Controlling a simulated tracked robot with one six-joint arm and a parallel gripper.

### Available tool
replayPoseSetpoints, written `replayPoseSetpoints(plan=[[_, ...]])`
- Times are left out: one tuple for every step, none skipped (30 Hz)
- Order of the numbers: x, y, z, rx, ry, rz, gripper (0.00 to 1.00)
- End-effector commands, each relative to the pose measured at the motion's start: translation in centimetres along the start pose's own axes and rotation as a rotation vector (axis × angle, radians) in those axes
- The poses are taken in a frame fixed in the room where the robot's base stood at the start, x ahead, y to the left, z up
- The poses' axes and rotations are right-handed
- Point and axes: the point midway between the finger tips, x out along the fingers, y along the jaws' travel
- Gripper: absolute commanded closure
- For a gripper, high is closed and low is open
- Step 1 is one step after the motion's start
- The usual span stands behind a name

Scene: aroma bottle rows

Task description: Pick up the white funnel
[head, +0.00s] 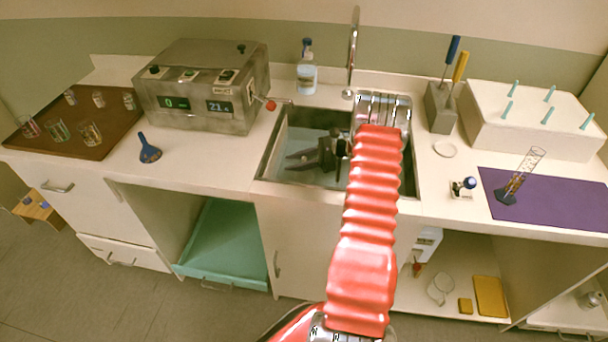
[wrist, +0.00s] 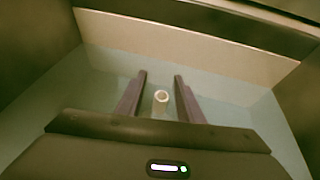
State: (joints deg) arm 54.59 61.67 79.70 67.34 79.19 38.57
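My gripper (head: 298,161) is down inside the sink (head: 278,135) in the head view, its fingers pointing left. In the wrist view my gripper (wrist: 160,76) is open, with its two dark fingers apart. A small pale, round, hollow end, seemingly the white funnel's spout (wrist: 161,97), shows between the fingers. I cannot tell whether either finger touches it. The rest of that piece is hidden by the gripper body in the wrist view. I cannot make out a white funnel in the head view.
The sink walls are close around my gripper. A blue funnel (head: 149,150) stands on the counter to the left. A white ring (head: 445,149) lies to the right.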

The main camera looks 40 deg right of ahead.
Motion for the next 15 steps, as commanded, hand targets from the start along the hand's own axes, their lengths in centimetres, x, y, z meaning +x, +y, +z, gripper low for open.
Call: replayPoseSetpoints(plan=[[0.01, 0.00, -0.01, 0.000, 0.000, 0.000, 0.66], [0.01, 0.00, -0.01, 0.000, 0.000, 0.000, 0.66], [0.00, 0.00, -0.01, 0.000, 0.000, 0.000, 0.66], [0.00, 0.00, -0.01, 0.000, 0.000, 0.000, 0.66], [0.00, 0.01, -0.01, 0.000, 0.000, 0.000, 0.66], [-0.01, 0.01, 0.00, 0.000, 0.000, 0.000, 0.66], [-0.01, 0.01, -0.01, 0.000, 0.000, 0.000, 0.66], [-0.01, 0.01, 0.00, 0.000, 0.000, 0.000, 0.66], [-0.01, 0.01, 0.00, 0.000, 0.000, 0.000, 0.66], [-0.01, 0.01, 0.00, 0.000, 0.000, 0.000, 0.66], [-0.01, 0.01, 0.00, 0.000, 0.000, 0.000, 0.66], [-0.01, 0.01, 0.00, 0.000, 0.000, 0.000, 0.66], [-0.01, 0.01, 0.00, 0.000, 0.000, 0.000, 0.66], [-0.01, 0.01, 0.00, 0.000, 0.000, 0.000, 0.66], [-0.01, 0.01, 0.00, 0.000, 0.000, 0.000, 0.68]])
